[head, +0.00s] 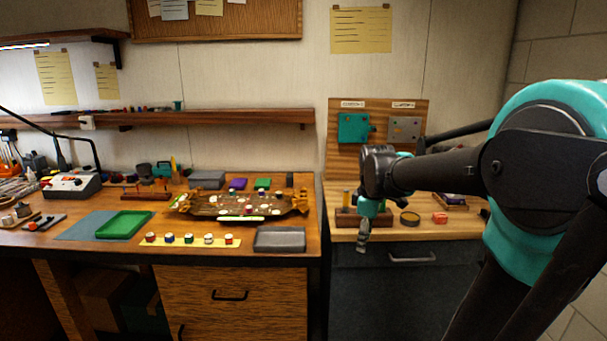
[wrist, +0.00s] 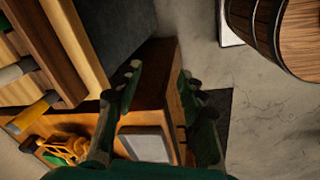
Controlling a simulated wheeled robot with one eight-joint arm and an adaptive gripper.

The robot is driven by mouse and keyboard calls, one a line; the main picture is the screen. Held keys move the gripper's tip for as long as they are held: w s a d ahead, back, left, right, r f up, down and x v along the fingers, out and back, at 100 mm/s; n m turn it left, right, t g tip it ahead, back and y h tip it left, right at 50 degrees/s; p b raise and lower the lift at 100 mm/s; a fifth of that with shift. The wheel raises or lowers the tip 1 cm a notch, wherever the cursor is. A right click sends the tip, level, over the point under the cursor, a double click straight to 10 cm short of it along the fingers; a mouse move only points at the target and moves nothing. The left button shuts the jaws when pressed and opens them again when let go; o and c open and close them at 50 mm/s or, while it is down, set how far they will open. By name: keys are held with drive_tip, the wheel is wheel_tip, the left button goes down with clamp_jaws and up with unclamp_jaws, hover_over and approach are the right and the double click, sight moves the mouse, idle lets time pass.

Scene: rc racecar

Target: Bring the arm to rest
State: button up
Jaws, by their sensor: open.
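My gripper (head: 363,240) hangs from my teal and black arm in the head view, pointing down in front of the right-hand workbench near its front edge. In the wrist view my gripper (wrist: 161,76) shows two dark green fingers spread apart, with nothing between them. The bench edge and the floor show behind the fingers there. The arm is bent, with its large teal joint at the right of the head view. Nothing is held.
A wooden barrel (wrist: 295,35) stands on open floor (wrist: 270,115).

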drive_tip(key=s+d+f+m+t, duration=0.1)
drive_tip(key=s+f+m+t, duration=0.1)
drive_tip(key=s+f+m, duration=1.1)
wheel_tip(320, 180, down, 3)
drive_tip(key=shift+s+d, duration=0.4)
drive_tip(key=shift+s, duration=0.55)
